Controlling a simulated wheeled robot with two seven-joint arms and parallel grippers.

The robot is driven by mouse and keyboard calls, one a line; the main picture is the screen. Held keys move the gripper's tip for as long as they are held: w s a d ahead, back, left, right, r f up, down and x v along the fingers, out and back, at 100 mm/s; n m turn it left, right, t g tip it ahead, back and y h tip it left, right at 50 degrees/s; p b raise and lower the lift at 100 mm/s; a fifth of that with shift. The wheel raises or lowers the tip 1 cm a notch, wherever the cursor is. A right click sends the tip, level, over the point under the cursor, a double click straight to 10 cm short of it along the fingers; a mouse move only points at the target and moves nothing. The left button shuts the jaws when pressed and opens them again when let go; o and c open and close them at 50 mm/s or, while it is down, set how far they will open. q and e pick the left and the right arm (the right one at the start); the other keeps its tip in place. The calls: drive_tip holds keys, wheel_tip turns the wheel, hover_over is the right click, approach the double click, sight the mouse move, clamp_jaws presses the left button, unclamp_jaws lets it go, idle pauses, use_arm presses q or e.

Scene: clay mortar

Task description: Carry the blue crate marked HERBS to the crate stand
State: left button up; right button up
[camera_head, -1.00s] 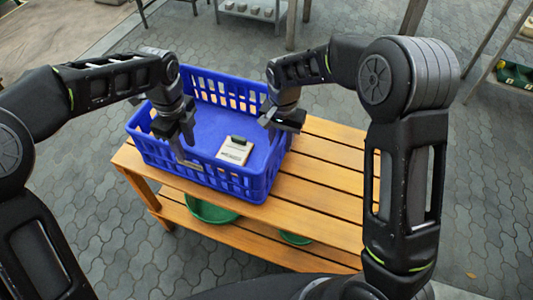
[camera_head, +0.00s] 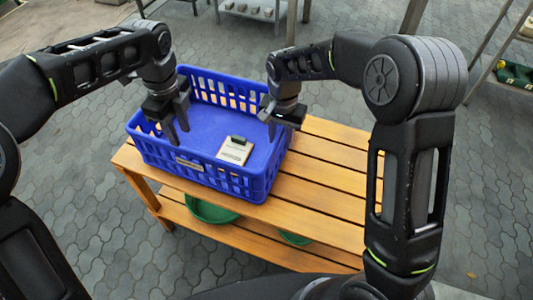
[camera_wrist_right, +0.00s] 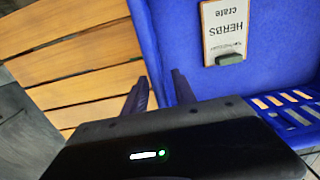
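The blue crate (camera_head: 215,177) stands upright on a slatted wooden table (camera_head: 325,190). A card (camera_head: 234,150) with a dark clip lies in it; in the right wrist view the card (camera_wrist_right: 225,30) reads "HERBS crate". My left gripper (camera_head: 177,136) is open and empty, fingers pointing down over the crate's left part. My right gripper (camera_head: 284,126) is at the crate's right wall. In the right wrist view my right gripper (camera_wrist_right: 159,88) has its fingers apart, with the crate's rim (camera_wrist_right: 149,40) between them. I cannot tell which thing is the crate stand.
Green bowls (camera_head: 212,208) sit on the table's lower shelf. The tabletop right of the crate is clear. A grey metal rack (camera_head: 250,14) stands at the back, and a shelf with green items (camera_head: 515,73) at the far right. Paved floor around is open.

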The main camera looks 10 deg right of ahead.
wheel_tip(320, 180, up, 10)
drive_tip(key=shift+r, duration=0.15)
idle(0.6)
